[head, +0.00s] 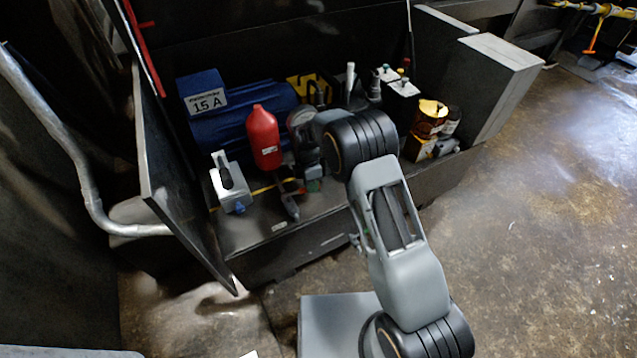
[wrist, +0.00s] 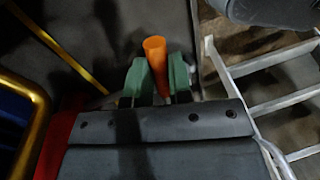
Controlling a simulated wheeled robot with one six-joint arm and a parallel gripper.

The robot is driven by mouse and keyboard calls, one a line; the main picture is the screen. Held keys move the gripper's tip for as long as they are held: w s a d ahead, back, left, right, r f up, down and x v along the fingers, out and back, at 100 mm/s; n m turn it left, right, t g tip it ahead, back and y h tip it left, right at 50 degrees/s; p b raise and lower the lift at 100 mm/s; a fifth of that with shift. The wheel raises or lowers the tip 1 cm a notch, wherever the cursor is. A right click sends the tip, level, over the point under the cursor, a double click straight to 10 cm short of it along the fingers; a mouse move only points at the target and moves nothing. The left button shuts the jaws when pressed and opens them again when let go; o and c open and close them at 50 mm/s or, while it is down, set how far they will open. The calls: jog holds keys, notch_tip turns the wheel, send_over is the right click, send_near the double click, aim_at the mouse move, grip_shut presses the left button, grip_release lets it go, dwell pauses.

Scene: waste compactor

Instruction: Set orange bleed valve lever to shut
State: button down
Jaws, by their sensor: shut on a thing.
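The orange lever (wrist: 155,58) stands between the two green fingertips of my gripper (wrist: 158,82) in the wrist view. My gripper is shut on it, with one fingertip against each side. The lever's upper end sticks out past the fingertips; its lower part is hidden behind the gripper body. In the head view my gripper (head: 311,181) reaches down into the crowded compartment, right of the red bottle (head: 264,137). The lever cannot be made out clearly there, and its valve body is hidden.
A blue machine marked 15 A (head: 207,102) lies behind the red bottle. An open dark door panel (head: 175,175) bounds the left side. Small containers (head: 431,118) crowd the right. The floor at right is clear.

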jog(key=shift+a, duration=0.1)
jog(key=c, duration=1)
grip_release()
jog(key=shift+c, duration=0.2)
notch_tip(320, 180, up, 3)
jog(key=shift+f+p, duration=0.1)
jog(key=shift+p, duration=0.45)
jog(key=s+d+r+p, duration=0.3)
jog(key=s+d+r, duration=0.1)
jog(key=s+r, duration=0.6)
jog(key=s, duration=0.3)
jog(key=shift+s, duration=0.2)
jog(key=shift+d+r, duration=0.1)
